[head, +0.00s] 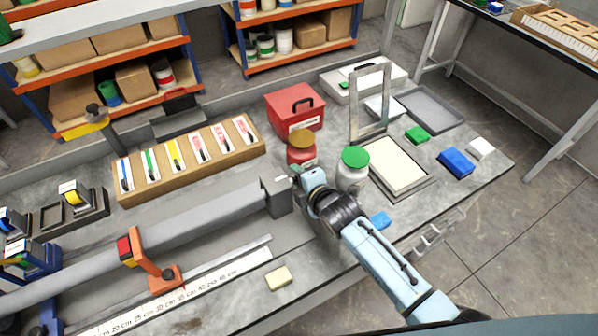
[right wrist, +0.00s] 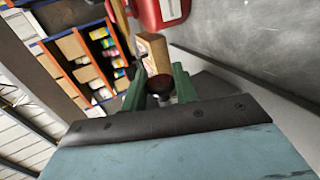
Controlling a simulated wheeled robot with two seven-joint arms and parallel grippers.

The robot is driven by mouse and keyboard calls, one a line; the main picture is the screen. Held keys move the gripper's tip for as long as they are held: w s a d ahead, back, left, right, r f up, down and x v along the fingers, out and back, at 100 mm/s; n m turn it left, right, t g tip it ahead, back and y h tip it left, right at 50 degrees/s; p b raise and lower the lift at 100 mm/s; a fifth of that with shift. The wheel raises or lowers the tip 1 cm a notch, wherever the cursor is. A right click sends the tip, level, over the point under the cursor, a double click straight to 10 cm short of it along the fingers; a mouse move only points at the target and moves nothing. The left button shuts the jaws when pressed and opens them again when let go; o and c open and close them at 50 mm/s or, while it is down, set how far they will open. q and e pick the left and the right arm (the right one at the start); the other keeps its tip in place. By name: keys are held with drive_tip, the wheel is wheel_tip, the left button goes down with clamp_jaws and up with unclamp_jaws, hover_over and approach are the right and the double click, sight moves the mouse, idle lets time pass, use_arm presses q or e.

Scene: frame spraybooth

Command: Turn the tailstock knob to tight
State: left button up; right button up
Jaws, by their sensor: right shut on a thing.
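The grey tailstock block (head: 277,196) stands at the right end of a long grey bar on the bench. My right gripper (head: 294,171) is at its upper right side, and hides the knob in the head view. In the right wrist view a dark round knob (right wrist: 160,86) sits between the two green fingers of my right gripper (right wrist: 160,92), which is shut on it. No mark showing how tight the knob is can be read. My left gripper is not in view.
A red jar with a brown lid (head: 301,149) and a white jar with a green lid (head: 352,170) stand close to my right gripper. A red box (head: 295,110) is behind. An orange clamp (head: 148,258) and a tan block (head: 278,278) are in front.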

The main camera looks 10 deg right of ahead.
idle(0.4)
drive_tip(key=o, duration=0.9)
drive_tip(key=shift+s, duration=0.1)
drive_tip(key=v, duration=1.3)
drive_tip(key=shift+p, duration=0.3)
drive_tip(key=shift+d, duration=0.1)
drive_tip(key=shift+s, duration=0.1)
